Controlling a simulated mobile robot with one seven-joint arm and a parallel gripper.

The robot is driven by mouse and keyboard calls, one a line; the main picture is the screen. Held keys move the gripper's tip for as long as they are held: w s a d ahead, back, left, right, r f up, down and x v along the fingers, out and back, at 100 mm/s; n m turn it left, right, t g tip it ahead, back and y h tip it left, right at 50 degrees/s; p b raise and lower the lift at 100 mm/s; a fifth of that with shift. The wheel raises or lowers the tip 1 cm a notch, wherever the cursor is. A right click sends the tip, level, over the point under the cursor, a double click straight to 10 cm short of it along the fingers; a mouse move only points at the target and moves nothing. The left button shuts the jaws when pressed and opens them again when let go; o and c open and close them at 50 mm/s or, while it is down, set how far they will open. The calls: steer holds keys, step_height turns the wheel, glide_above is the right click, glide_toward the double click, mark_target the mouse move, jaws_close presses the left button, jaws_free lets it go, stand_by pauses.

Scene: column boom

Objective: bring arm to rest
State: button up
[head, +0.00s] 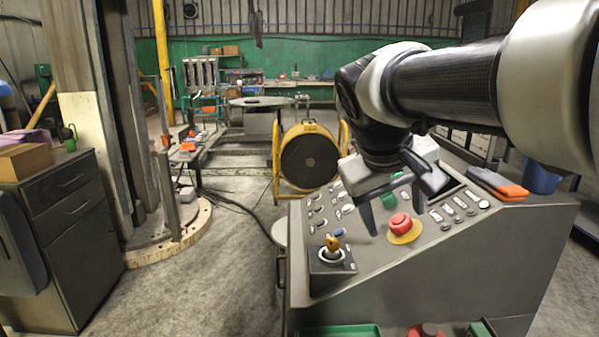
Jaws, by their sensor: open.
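My arm reaches in from the upper right of the head view and bends down over a sloped grey control panel (459,226). My gripper (391,224) points down above the panel, with its two dark fingers spread apart and nothing between them. A red mushroom button (400,222) on a yellow ring shows beside the right finger; I cannot tell whether a finger touches it. A green button (388,200) shows between the fingers, behind them.
Orange and grey cloths (497,184) lie at the panel's upper right, near a blue bin (541,178). A yellow-framed drum fan (308,157) stands behind. A dark drawer cabinet (70,225) is at left. The floor (215,265) between cabinet and panel is mostly clear, with cables farther back.

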steer(key=s+a+f+m+y, duration=0.1)
steer(key=s+a+f+y, duration=0.1)
steer(key=s+f, duration=0.45)
steer(key=s+a+f+m+y, duration=0.15)
steer(key=s+f, duration=0.25)
steer(key=s, duration=0.5)
step_height(320, 180, up, 19)
steer(key=p, duration=1.9)
steer(key=shift+s+r, duration=0.1)
